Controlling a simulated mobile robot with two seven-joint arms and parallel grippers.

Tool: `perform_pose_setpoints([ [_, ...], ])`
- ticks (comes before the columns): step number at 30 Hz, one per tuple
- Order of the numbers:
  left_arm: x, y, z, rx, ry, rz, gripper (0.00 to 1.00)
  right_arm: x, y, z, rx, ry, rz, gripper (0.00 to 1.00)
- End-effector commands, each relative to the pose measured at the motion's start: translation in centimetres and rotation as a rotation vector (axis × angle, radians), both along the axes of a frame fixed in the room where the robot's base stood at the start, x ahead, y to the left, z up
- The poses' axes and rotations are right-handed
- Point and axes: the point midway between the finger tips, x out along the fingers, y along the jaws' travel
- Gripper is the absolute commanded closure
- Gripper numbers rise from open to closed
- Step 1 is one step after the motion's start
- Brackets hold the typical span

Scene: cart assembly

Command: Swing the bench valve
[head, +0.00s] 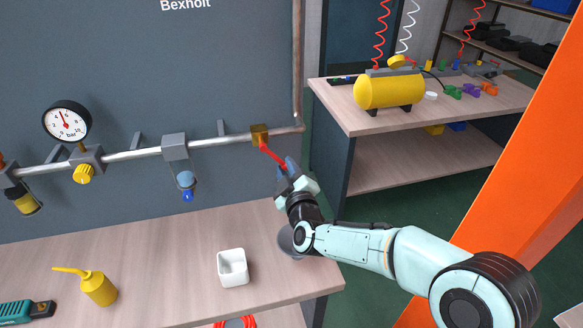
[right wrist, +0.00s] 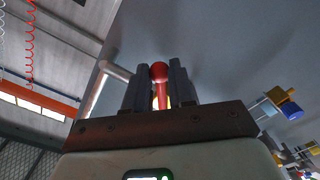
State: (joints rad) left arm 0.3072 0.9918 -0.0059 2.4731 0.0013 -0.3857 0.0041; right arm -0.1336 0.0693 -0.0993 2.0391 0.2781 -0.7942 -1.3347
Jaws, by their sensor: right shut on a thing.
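The bench valve is a brass block (head: 260,134) on the grey pipe at the right end of the wall panel. Its red lever (head: 272,155) slants down and to the right from the block. My right gripper (head: 287,167) is at the lower end of the lever, its fingers around the tip. In the right wrist view the lever's round red end (right wrist: 159,71) shows between the two dark fingers (right wrist: 160,88), which are shut on it. My left gripper is in no view.
A pressure gauge (head: 67,121) and regulators are on the pipe (head: 122,156). A yellow tank (head: 390,91) stands on another table. An orange post (head: 530,150) rises at right.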

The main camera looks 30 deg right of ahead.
Motion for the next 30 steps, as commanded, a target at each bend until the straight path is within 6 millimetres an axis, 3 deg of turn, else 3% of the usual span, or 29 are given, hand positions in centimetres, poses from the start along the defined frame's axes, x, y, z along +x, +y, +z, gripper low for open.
perform_pose_setpoints([
  [10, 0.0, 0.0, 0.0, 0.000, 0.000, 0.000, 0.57, 0.0, 0.1, -0.2, 0.000, 0.004, 0.000, 0.93],
  [21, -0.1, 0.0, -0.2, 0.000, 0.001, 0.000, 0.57, 0.4, 1.9, -1.4, 0.001, 0.007, 0.000, 0.93],
  [30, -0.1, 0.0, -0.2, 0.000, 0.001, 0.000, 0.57, 0.5, 2.2, -1.4, 0.000, 0.005, 0.001, 0.93],
])
